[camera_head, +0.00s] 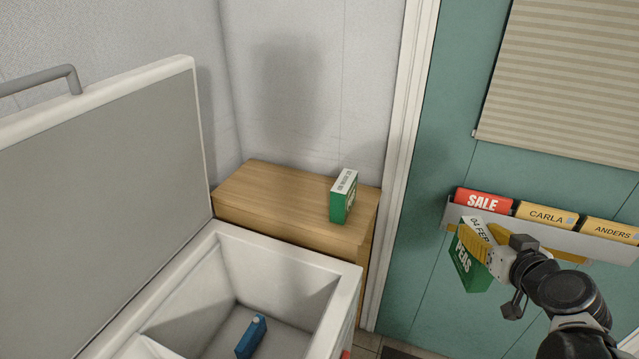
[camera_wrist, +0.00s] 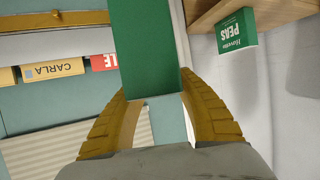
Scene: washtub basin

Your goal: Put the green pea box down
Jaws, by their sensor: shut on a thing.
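My gripper (camera_head: 484,243) is at the right in the head view, in front of the teal door. Its yellow fingers are shut on a green pea box (camera_head: 466,262) with a white top marked "04 FEB". In the wrist view the held pea box (camera_wrist: 146,45) stands between the two fingers (camera_wrist: 152,100). A second green pea box (camera_head: 342,198) stands upright on the wooden cabinet (camera_head: 270,190). It also shows at the upper right in the wrist view (camera_wrist: 237,32).
An open chest freezer (camera_head: 348,290) with a raised lid (camera_head: 110,190) is at the left, with a blue box (camera_head: 251,337) inside. A door rack (camera_head: 600,245) with SALE, CARLA and ANDERS cards is close to my gripper. The cabinet top left of the standing box is clear.

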